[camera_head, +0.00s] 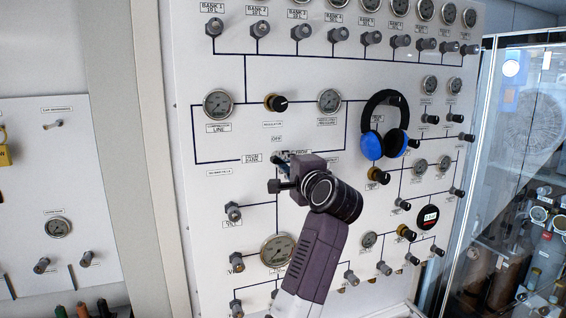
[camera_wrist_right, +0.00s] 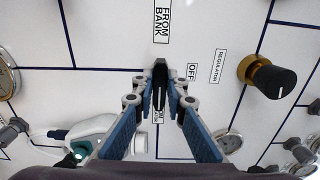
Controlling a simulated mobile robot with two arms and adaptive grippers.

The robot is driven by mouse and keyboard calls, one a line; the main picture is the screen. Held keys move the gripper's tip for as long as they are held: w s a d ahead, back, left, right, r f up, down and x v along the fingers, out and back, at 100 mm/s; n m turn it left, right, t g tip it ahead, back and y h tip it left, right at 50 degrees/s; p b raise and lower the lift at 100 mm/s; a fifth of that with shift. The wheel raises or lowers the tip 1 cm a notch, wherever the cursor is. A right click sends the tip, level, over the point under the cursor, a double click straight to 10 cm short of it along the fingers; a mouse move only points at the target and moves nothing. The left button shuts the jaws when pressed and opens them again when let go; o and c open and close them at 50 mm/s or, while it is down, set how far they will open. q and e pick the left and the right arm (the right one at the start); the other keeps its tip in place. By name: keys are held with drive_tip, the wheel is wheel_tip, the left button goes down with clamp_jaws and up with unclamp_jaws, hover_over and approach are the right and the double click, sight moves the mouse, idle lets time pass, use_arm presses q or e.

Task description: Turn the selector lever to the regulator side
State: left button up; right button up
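The dark selector lever (camera_wrist_right: 160,76) stands out from the white panel in the right wrist view, beside the FROM BANK label (camera_wrist_right: 162,22) and the OFF label (camera_wrist_right: 191,72). My right gripper (camera_wrist_right: 161,92) has one blue-padded finger on each side of the lever, and the lever fills the narrow gap between the fingertips. In the head view the right gripper (camera_head: 281,161) is at the panel just below the OFF label (camera_head: 276,139) and mostly hides the lever. The REGULATOR label (camera_head: 272,125) is above it. My left gripper is not in view.
A brass knob with a black grip (camera_head: 275,102) sits above the lever between two gauges. Blue headphones (camera_head: 384,128) hang to the right. A grey valve knob (camera_head: 233,212) juts out below left. A glass cabinet (camera_head: 520,160) stands at the far right.

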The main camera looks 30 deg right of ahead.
drive_tip(key=o, duration=0.5)
drive_tip(key=shift+f, duration=0.1)
drive_tip(key=shift+c, duration=0.2)
drive_tip(key=v, duration=1.2)
